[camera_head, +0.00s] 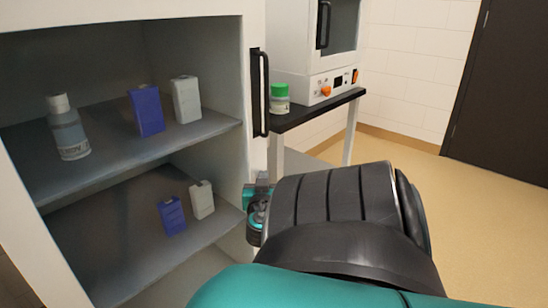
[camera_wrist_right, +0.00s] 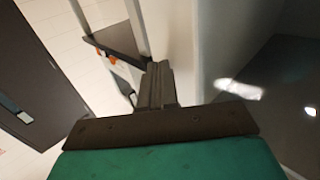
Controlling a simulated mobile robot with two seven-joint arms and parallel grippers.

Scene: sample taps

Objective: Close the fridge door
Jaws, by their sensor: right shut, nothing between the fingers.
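The white fridge (camera_head: 130,14) stands open at the left of the head view, its shelves exposed. A black vertical handle (camera_head: 259,92) is on a narrow white panel at the right edge of the opening. I cannot tell how far the door itself is swung. My right gripper (camera_head: 259,205) is low beside that right edge, below the handle, partly hidden by my own wrist. In the right wrist view its dark fingers (camera_wrist_right: 157,82) are together and empty, beside a pale upright panel (camera_wrist_right: 202,60). Whether they touch it is unclear. My left gripper is not in view.
A white bottle (camera_head: 68,128), blue and white cartons (camera_head: 146,111) stand on the fridge shelves. To the right, a dark-topped table (camera_head: 318,108) holds a green-lidded jar (camera_head: 279,98) and a white appliance (camera_head: 290,45). Tan floor (camera_head: 480,220) is clear at the right.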

